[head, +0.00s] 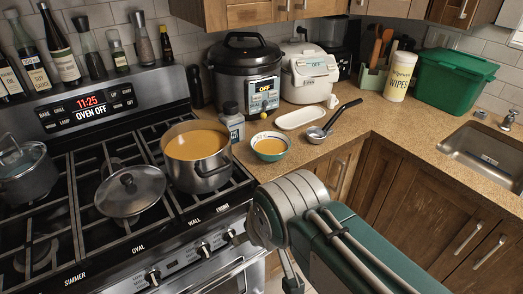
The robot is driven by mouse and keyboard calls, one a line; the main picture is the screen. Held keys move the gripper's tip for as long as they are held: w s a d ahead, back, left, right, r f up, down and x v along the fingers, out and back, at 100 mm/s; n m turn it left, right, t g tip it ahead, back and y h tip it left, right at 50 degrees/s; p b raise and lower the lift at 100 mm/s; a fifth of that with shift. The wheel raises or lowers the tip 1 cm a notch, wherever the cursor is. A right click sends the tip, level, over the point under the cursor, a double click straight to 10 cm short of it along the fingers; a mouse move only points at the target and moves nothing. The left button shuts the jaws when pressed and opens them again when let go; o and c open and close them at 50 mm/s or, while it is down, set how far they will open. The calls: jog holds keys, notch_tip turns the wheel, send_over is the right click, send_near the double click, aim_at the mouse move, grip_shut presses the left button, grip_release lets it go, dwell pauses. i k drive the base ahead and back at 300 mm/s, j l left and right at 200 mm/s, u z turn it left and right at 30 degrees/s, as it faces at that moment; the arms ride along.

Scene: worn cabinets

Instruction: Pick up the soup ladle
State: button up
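The soup ladle (319,133) lies on the speckled tan counter, right of a small bowl. Its round metal scoop is at the near left end, and its black handle (345,113) slants up and away to the right. The scoop lies just in front of a white oval dish (300,118); I cannot tell whether they touch. My green and grey arm crosses the lower middle and right, in front of the counter and below the ladle in the picture. My gripper's fingertips cannot be made out. Nothing is touching the ladle.
A bowl of orange soup (270,146) and a grey bottle (232,122) stand left of the ladle. A soup pot (199,175) is on the stove. Cookers (246,70) stand behind; a wipes tub (400,78), green bin (453,82) and sink (489,157) are right.

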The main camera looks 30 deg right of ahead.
aim_at(316, 135)
jog(key=z, duration=1.3)
jog(key=i+l+z, duration=0.2)
jog(key=i+l, duration=0.3)
jog(key=i+z, duration=0.25)
jog(key=i, duration=0.45)
